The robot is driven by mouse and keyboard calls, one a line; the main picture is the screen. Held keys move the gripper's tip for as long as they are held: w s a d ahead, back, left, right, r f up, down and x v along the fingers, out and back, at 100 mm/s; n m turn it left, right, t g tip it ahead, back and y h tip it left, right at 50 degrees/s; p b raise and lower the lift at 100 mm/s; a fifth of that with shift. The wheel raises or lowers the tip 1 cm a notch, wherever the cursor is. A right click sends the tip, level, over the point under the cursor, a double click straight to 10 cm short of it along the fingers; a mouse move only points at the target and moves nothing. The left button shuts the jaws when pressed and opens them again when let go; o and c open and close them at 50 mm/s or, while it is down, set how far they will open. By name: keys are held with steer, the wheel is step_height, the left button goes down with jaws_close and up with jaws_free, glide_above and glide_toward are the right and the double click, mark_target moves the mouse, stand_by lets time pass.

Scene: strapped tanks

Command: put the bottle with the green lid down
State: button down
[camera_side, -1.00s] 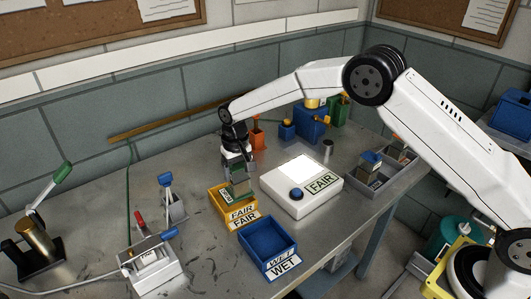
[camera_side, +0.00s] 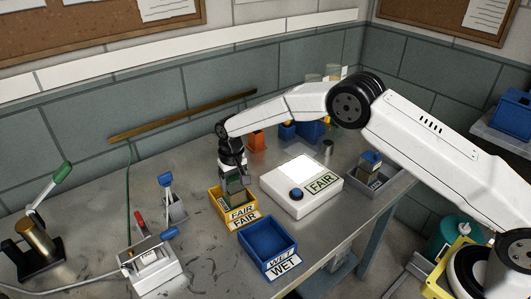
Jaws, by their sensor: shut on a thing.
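My gripper (camera_side: 233,177) points down over the yellow bin (camera_side: 242,216) marked FAIR. It is shut on a small greenish bottle (camera_side: 236,187), which is low within the bin's opening. The jaws hide much of the bottle, so I cannot make out its lid clearly. The bin's front wall hides the bottle's foot, and I cannot tell whether it touches the floor of the bin.
The blue bin (camera_side: 268,247) marked WET stands in front, seemingly empty. Levered fixtures (camera_side: 152,260) stand at left. A grey tray (camera_side: 375,184) holds a blue-topped item.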

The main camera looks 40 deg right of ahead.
steer(key=shift+f, duration=0.1)
stand_by(0.3)
jaws_free()
steer(key=shift+f, duration=0.1)
step_height(320, 180, up, 12)
steer(key=shift+r, duration=0.15)
stand_by(0.5)
steer(key=shift+d, duration=0.1)
stand_by(0.4)
steer(key=s+d+t, duration=0.1)
steer(key=s+d, duration=0.3)
steer(key=s, duration=0.6)
steer(key=s+d, duration=0.4)
steer(key=s, duration=0.6)
steer(key=s+d+n+t, duration=0.1)
steer(key=s+d, duration=0.4)
steer(key=s, duration=0.5)
steer(key=shift+s+t, duration=0.25)
steer(key=shift+t, duration=0.05)
